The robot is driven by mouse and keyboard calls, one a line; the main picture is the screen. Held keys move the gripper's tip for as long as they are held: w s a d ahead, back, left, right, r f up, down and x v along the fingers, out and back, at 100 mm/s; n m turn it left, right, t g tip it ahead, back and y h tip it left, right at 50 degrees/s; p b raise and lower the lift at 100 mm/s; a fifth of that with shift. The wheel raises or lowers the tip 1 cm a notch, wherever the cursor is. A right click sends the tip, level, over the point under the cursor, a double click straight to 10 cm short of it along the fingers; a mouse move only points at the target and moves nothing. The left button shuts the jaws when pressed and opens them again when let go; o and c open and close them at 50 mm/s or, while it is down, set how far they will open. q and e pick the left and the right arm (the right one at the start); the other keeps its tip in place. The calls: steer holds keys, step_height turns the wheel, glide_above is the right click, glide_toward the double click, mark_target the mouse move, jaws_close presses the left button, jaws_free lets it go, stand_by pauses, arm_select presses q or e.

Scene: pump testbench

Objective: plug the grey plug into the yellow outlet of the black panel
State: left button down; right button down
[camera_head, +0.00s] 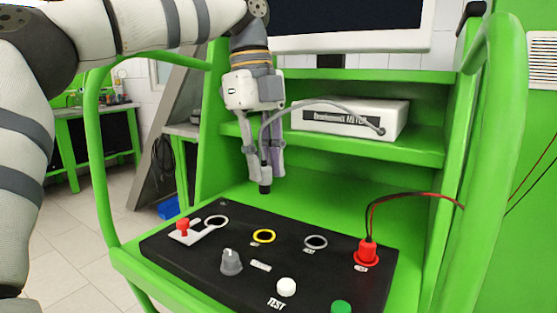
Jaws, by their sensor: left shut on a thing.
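The black panel (205,265) lies on the green bench and carries several sockets and controls. The yellow outlet (264,236) is a yellow ring near the panel's back middle, with nothing in it. My left gripper (264,172) points down above the bench, behind and above the panel's back edge. It is shut on the grey plug (265,186), whose dark lower end shows below the fingertips. The plug hangs about upright, apart from the panel, above and behind the yellow outlet. A grey cable (300,103) runs from the plug up to the meter. My right gripper is not in view.
A white meter box (384,112) stands on the green shelf behind. A red plug (367,251) with red and black wires sits in the right socket. A grey-ringed outlet (315,242), a grey knob (231,263) and a red switch (183,227) are nearby. Green frame tubes (489,150) flank the bench.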

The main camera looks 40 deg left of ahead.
arm_select(q)
steer(key=shift+a+f, duration=0.1)
steer(key=shift+f, duration=3.8)
steer(key=shift+f, duration=1.15)
steer(key=c, duration=1.4)
jaws_free()
steer(key=shift+o, duration=0.4)
steer(key=o, duration=0.4)
steer(key=shift+c, duration=0.2)
steer(key=shift+r, duration=0.1)
